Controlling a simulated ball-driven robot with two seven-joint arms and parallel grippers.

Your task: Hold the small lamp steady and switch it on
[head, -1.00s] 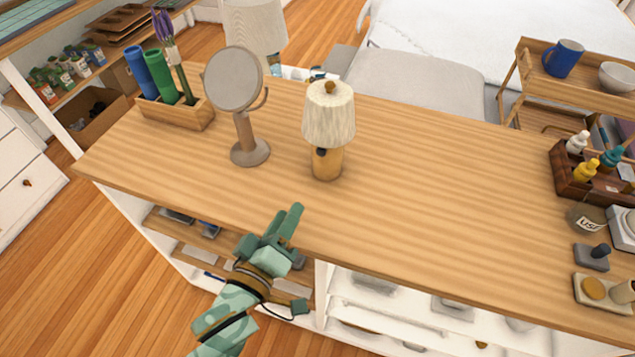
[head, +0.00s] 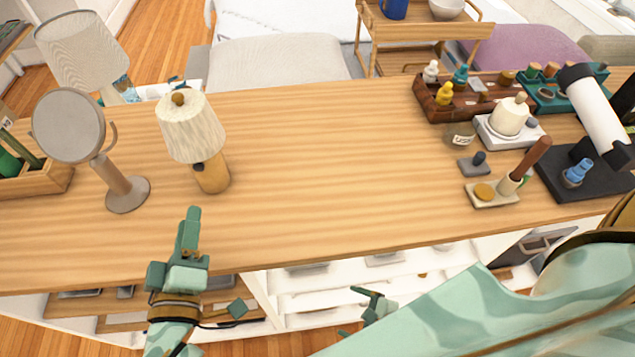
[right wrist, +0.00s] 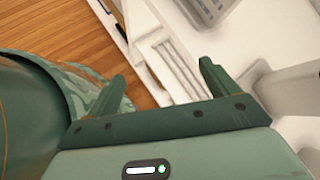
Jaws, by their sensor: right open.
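The small lamp (head: 192,130) stands upright on the wooden counter, left of the middle in the head view. It has a pleated cream shade, a brown knob on top and a short wooden base (head: 212,175). A small dark knob (head: 198,167) shows on the base just under the shade. My left gripper (head: 190,212) points up the picture at the counter's front edge, just below the lamp and apart from it; its finger gap cannot be made out. My right gripper (right wrist: 160,82) is open and empty in the right wrist view, with white shelving beyond its fingers.
A round mirror (head: 68,125) on a stand is close left of the lamp. A larger lamp (head: 82,50) stands behind. The counter's middle (head: 320,160) is clear. A bottle rack (head: 455,100) and other items crowd its right end. Open shelves (head: 330,290) lie below the front edge.

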